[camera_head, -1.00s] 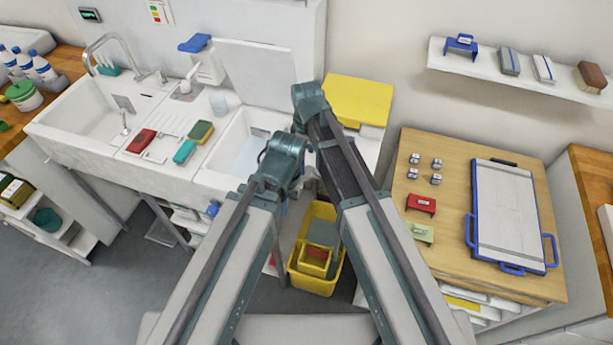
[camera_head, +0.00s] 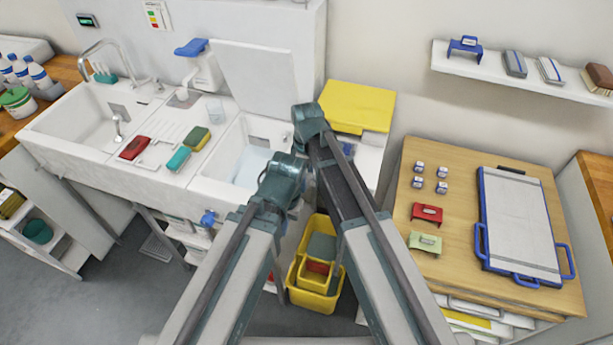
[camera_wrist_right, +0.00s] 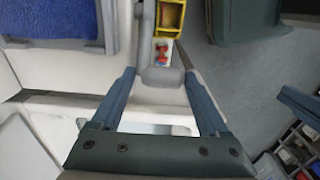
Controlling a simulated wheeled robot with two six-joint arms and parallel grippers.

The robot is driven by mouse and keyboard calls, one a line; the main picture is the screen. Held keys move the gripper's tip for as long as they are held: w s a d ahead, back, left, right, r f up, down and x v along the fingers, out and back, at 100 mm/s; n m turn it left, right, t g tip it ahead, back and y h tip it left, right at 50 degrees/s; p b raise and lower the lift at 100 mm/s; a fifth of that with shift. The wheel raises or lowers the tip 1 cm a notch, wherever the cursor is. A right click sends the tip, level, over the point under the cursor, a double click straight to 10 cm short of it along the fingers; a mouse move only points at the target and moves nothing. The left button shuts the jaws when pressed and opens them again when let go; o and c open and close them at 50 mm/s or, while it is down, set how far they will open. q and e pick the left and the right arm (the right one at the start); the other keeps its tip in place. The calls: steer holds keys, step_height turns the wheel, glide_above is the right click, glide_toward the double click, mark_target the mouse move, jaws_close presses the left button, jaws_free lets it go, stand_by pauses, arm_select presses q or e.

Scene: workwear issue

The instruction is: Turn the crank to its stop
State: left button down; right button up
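I cannot make out a crank with certainty in either view. My right gripper (camera_wrist_right: 160,78) shows in the right wrist view with its two blue fingers well apart. A grey rounded part (camera_wrist_right: 160,80) lies between the fingertips in that picture, with yellow and red items beyond it. I cannot tell what it is, or whether a finger touches it. In the head view both my arms reach forward to the middle, elbows close together, and hide what is behind them. My left gripper's fingers do not show.
The white sink unit (camera_head: 75,147) is at left. A yellow-topped cabinet (camera_head: 358,104) stands just beyond my arms. A yellow bucket (camera_head: 311,300) sits on the floor between them. A wooden table (camera_head: 445,262) at right holds a blue-framed board (camera_head: 520,222) and small blocks. A wall shelf (camera_head: 460,70) hangs above.

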steer(key=shift+s+a, duration=0.1)
steer(key=shift+s, duration=0.2)
jaws_close()
